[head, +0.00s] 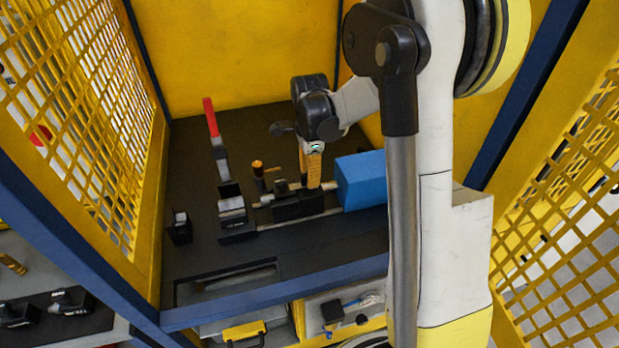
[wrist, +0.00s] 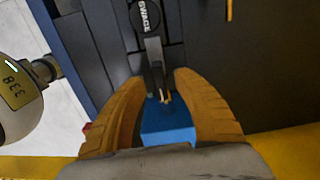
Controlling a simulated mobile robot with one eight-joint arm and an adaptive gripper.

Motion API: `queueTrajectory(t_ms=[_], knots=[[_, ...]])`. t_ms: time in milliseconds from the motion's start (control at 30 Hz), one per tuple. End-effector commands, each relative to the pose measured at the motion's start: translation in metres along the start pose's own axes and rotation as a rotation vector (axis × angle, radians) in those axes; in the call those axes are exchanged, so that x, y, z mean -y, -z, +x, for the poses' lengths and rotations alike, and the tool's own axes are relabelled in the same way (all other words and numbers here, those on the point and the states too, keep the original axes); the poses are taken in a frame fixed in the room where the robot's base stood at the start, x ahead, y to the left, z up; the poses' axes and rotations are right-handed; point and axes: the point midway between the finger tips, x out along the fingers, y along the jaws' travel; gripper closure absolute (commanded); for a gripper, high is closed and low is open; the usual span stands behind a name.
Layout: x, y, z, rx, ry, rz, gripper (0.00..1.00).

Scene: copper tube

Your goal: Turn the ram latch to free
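My gripper (head: 313,184) points down over the dark bench, just left of the blue block (head: 361,180). In the wrist view its two orange fingers (wrist: 161,82) are apart, with gaps inside them. Between them lie a dark narrow bar with a pale tip (wrist: 162,96) and, nearer the palm, the blue block (wrist: 167,122). Contact cannot be told. A round black cap lettered like "SWAGE" (wrist: 146,17) sits beyond the fingertips. The black ram mechanism (head: 297,205) is partly hidden by my gripper in the head view. I cannot tell which small part is the latch.
A red-handled toggle clamp (head: 210,118) stands to the left. A post with an orange top and small lever (head: 258,170) stands just left of my gripper. Yellow mesh guards (head: 85,110) enclose both sides. Bare bench (head: 190,265) lies at front left.

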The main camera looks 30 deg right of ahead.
Motion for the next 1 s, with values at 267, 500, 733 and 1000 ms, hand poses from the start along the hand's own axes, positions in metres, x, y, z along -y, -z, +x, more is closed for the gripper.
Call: queueTrajectory(t_ms=[267, 500, 733, 1000], knots=[[-0.0003, 0.0000, 0.0062, 0.000, 0.000, 0.000, 0.64], [-0.0003, 0.0000, 0.0060, 0.000, 0.000, 0.000, 1.00], [-0.0004, 0.0000, 0.0061, 0.000, 0.000, -0.001, 1.00], [-0.0005, 0.0000, 0.0066, 0.000, 0.000, -0.053, 1.00]])
